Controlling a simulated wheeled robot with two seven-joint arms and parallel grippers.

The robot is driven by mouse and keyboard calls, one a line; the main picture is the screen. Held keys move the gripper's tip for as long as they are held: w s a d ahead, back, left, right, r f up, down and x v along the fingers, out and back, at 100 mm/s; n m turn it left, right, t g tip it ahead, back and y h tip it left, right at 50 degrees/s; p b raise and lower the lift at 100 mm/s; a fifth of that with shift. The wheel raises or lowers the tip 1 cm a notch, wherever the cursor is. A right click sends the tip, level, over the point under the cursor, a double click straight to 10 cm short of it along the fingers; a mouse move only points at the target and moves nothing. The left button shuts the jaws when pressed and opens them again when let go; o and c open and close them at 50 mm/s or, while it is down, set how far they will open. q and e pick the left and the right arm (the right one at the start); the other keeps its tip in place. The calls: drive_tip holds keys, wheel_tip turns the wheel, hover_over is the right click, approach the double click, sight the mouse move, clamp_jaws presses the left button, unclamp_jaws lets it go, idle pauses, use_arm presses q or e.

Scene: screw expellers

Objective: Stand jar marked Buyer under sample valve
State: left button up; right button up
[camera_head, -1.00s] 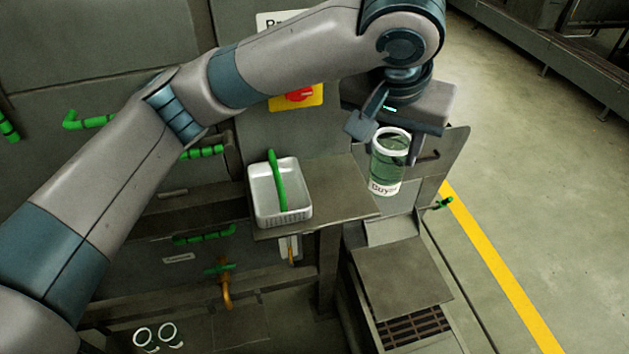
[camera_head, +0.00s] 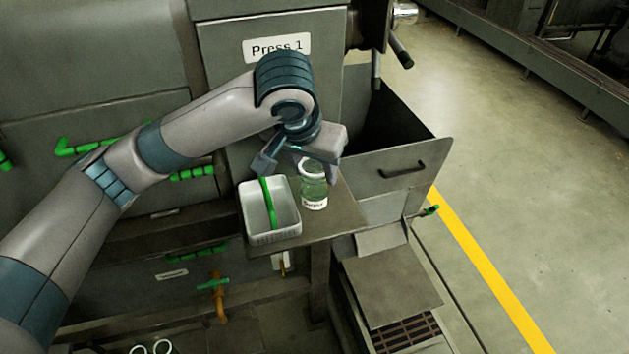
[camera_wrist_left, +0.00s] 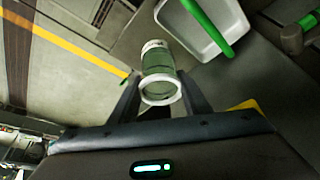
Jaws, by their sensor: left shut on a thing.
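A clear greenish jar (camera_head: 314,186) with a white rim and a white label is between the fingers of my left gripper (camera_head: 298,170), which is shut on it. The label is too small to read surely now; the earlier frame shows "Buyer" on it. The jar is upright over the small shelf, just right of the white basket; I cannot tell if it touches the shelf. The left wrist view shows the jar (camera_wrist_left: 159,80) between both fingers. An orange-brown pipe with a green handle, seemingly the sample valve (camera_head: 219,297), is low at the left, away from the gripper. My right gripper is not in view.
A white basket (camera_head: 286,236) with a green-handled tool stands on the grey shelf (camera_head: 338,222). Two white jar rims (camera_head: 150,348) show at the bottom edge. A panel with a handle (camera_head: 392,168) stands at the right. Several green handles line the machine.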

sight(315, 185)
use_arm(q)
drive_tip(key=shift+f+p, duration=0.75)
drive_tip(key=shift+f, duration=1.25)
drive_tip(key=shift+f, duration=0.15)
drive_tip(key=o, duration=1.4)
drive_tip(key=shift+c, duration=0.2)
